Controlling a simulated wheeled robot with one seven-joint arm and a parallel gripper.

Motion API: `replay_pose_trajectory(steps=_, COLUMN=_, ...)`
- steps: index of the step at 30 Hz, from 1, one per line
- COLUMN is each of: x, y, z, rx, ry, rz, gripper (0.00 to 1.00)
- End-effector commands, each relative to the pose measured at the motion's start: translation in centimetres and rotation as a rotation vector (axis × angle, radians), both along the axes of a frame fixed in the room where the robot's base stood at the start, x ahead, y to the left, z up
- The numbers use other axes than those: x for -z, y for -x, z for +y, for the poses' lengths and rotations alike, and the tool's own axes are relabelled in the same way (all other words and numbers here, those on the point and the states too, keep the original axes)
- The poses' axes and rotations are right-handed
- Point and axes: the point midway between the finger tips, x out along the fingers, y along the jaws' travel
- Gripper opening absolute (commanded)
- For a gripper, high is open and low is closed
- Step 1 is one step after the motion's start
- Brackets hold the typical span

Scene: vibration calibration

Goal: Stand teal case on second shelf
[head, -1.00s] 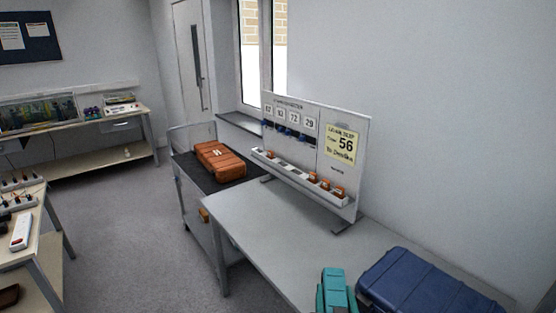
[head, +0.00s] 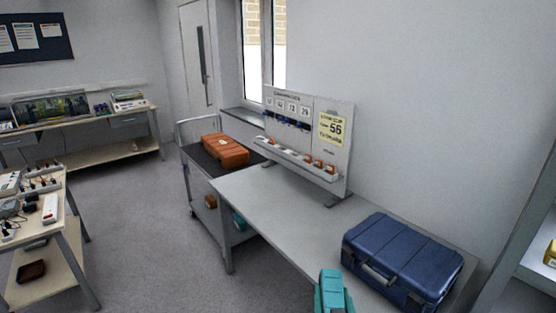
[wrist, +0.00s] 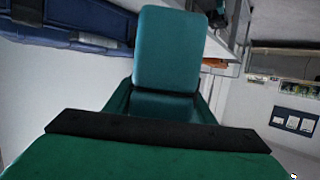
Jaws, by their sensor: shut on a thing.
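The teal case (head: 331,292) shows at the bottom edge of the head view, in front of the table's near edge and left of the blue case. It fills much of the wrist view as teal and green surfaces (wrist: 168,50). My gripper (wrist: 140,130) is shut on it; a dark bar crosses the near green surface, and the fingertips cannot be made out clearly. The edge of a pale shelf unit (head: 535,262) stands at the far right of the head view, mostly cut off, so its shelf levels cannot be counted.
A large blue case (head: 405,255) lies on the grey table (head: 262,192), close to the teal case. A display board (head: 310,135) stands behind. A cart (head: 192,165) bears an orange case (head: 225,151); a small teal thing (head: 239,221) is on its lower level.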

Motion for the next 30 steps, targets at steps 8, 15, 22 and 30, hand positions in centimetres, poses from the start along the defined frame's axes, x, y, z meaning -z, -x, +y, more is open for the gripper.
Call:
replay_pose_trajectory(steps=8, x=5.5, y=-1.6, z=2.3, rx=-0.027, ry=-0.015, rz=-0.002, gripper=0.07)
replay_pose_trajectory(steps=15, x=13.5, y=-1.9, z=5.6, rx=-0.053, ry=-0.028, rz=0.002, gripper=0.07)
replay_pose_trajectory(steps=22, x=24.4, y=0.6, z=10.0, rx=-0.084, ry=-0.024, rz=0.006, gripper=0.07)
replay_pose_trajectory(steps=30, x=32.9, y=5.5, z=13.1, rx=-0.108, ry=-0.004, rz=0.004, gripper=0.07)
